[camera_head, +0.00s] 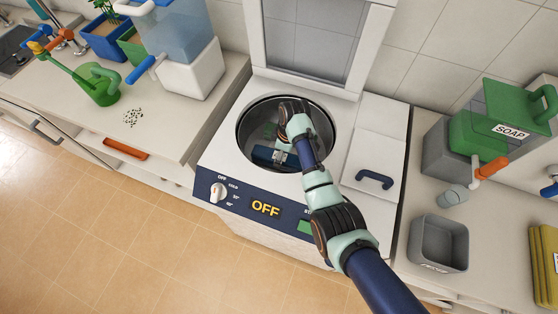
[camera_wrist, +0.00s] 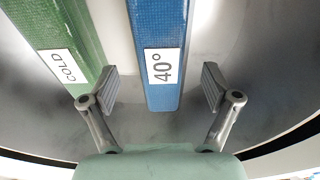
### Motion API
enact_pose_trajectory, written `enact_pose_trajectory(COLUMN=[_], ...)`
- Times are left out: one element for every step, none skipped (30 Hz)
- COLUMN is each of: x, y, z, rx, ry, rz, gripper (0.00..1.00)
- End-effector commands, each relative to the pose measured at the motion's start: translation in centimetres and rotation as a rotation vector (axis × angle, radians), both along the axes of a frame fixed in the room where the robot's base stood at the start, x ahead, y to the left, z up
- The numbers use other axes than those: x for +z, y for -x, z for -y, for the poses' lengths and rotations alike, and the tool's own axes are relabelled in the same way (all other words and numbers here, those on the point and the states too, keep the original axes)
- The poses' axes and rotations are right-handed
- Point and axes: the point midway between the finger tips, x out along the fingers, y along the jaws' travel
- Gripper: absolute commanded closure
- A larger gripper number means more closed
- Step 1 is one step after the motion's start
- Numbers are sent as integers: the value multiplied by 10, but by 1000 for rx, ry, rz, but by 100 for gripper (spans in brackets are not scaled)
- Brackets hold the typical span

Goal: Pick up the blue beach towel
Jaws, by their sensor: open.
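The blue towel (camera_wrist: 160,100) is a folded, textured strip with a white "40°" label. It lies inside the drum of the top-loading washer (camera_head: 232,172), and its dark blue end (camera_head: 264,155) shows in the head view. My gripper (camera_wrist: 158,82) reaches down into the drum and is open. In the wrist view its two fingers are on either side of the blue towel, with a gap on each side. Much of the towel is hidden by my arm in the head view.
A green towel (camera_wrist: 62,45) labelled "COLD" lies just left of the blue one. The drum rim (camera_head: 238,125) encloses my gripper, and the raised lid (camera_head: 325,45) stands behind. Counters flank the washer, with a grey bin (camera_head: 438,243) and yellow folded cloth (camera_head: 545,265) at right.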

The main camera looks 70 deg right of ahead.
Motion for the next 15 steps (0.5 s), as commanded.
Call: enact_pose_trajectory(x=[-14,-20,-29,-34,-38,-42,-44,-44,-44,-43,-42,-42,-42,-42,-42], y=[0,-1,-1,-2,-3,-4,-5,-5,-5,-5,-5,-5,-5,-5,-5], z=[-2,-2,-3,-3,-3,-3,-3,-3,-3,-3,-3,-3,-3,-3,-3], rx=[0,0,0,0,0,0,0,0,0,0,0,0,0,0,0], ry=[-2,-2,-3,-2,-2,-2,-1,0,0,0,0,0,0,0,0], rz=[-1,-2,-2,-2,-1,-1,-1,0,0,0,0,0,0,0,0], gripper=[12,12,12,12,12,12,12,12,12,12,12,12,12,18,24])
